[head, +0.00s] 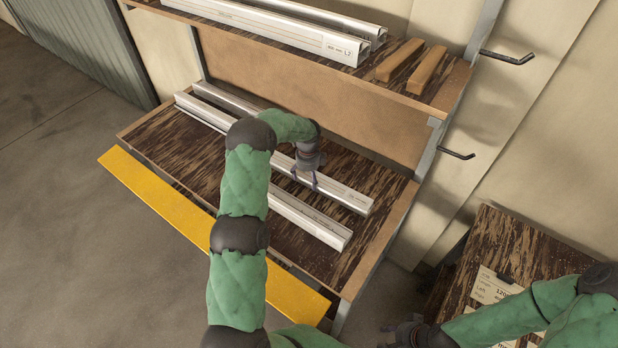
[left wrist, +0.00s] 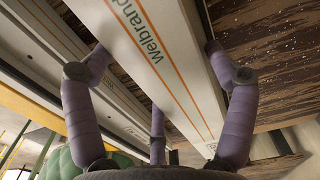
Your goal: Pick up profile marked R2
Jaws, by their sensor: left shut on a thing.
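Two long silver-white profiles lie side by side on the middle shelf in the head view: a rear one (head: 343,190) and a front one (head: 318,222). My left gripper (head: 303,184) is over the rear profile, its fingers shut around it. In the left wrist view the fingers (left wrist: 158,95) straddle this profile (left wrist: 160,50), which bears the print "welbrand" and an orange line. The profile appears to rest on or very close to the shelf. No R2 mark is readable on either profile. My right gripper (head: 400,333) is low at the bottom edge, its finger state unclear.
The upper shelf (head: 439,100) holds more profiles (head: 270,30), one with a label that seems to read L2, and two wooden blocks (head: 413,67). Dark hooks (head: 508,58) project at right. A side table (head: 500,240) holds printed cards (head: 492,287).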

